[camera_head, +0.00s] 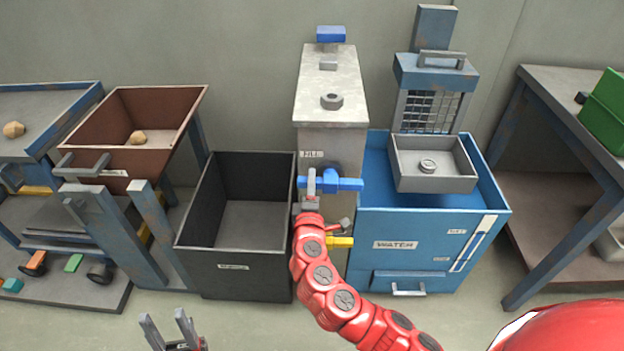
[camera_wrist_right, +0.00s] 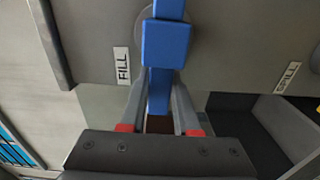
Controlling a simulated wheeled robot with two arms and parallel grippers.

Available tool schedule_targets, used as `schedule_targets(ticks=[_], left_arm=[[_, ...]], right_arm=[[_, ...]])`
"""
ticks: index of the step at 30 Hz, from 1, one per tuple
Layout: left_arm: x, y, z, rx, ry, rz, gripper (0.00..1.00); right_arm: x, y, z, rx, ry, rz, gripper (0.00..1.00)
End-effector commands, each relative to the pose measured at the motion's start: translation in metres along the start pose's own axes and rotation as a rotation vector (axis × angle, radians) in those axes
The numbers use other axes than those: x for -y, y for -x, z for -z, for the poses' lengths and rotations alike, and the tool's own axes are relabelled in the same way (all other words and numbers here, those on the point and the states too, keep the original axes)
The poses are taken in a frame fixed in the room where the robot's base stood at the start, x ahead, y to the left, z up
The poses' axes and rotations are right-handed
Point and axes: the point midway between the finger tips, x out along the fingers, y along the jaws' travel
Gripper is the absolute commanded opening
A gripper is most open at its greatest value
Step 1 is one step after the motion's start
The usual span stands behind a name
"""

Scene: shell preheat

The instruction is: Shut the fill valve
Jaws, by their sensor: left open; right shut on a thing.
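The blue fill valve (camera_head: 345,184) is on the front of the grey column, just below a FILL label (camera_head: 311,154). In the right wrist view its blue body (camera_wrist_right: 167,43) sits against the grey panel beside the FILL label (camera_wrist_right: 123,65). My right gripper (camera_head: 312,183) is at the left part of the valve. In the wrist view its fingers are shut on the blue handle (camera_wrist_right: 158,92), which runs down between them. The fingers partly hide the handle. My left gripper (camera_head: 168,329) is open and empty, low in the head view, well away from the valve.
A yellow-handled valve (camera_head: 340,241) is just below, near my right arm. A blue WATER tank (camera_head: 420,222) stands to the right, a black open bin (camera_head: 235,262) to the left. A brown tray (camera_head: 182,107) is further left. Some floor in front is clear.

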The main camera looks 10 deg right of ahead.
Motion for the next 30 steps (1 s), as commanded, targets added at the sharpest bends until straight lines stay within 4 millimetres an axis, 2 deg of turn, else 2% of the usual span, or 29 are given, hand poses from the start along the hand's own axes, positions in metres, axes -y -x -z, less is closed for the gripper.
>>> schedule_targets(ticks=[18,19,23,24,30], left_arm=[[0.0,-0.0007,0.0001,0.0,0.0,0.0,0.5],[0.0,-0.0007,0.0001,0.0,0.0,0.0,0.5],[0.0,-0.0007,0.0001,0.0,0.0,0.0,0.5],[0.0,-0.0007,0.0001,0.0,0.0,0.0,0.5],[0.0,-0.0008,0.0001,0.0,0.0,0.0,0.5]], right_arm=[[0.0036,0.0002,-0.0003,0.0,0.044,0.003,0.0],[0.0036,0.0002,-0.0003,0.0,0.044,0.003,0.32],[0.0033,0.0002,-0.0001,0.0,0.043,0.002,0.55],[0.0032,0.0002,-0.0001,0.0,0.043,0.002,0.6],[0.0026,0.0001,0.0,0.0,0.042,0.001,0.6]])
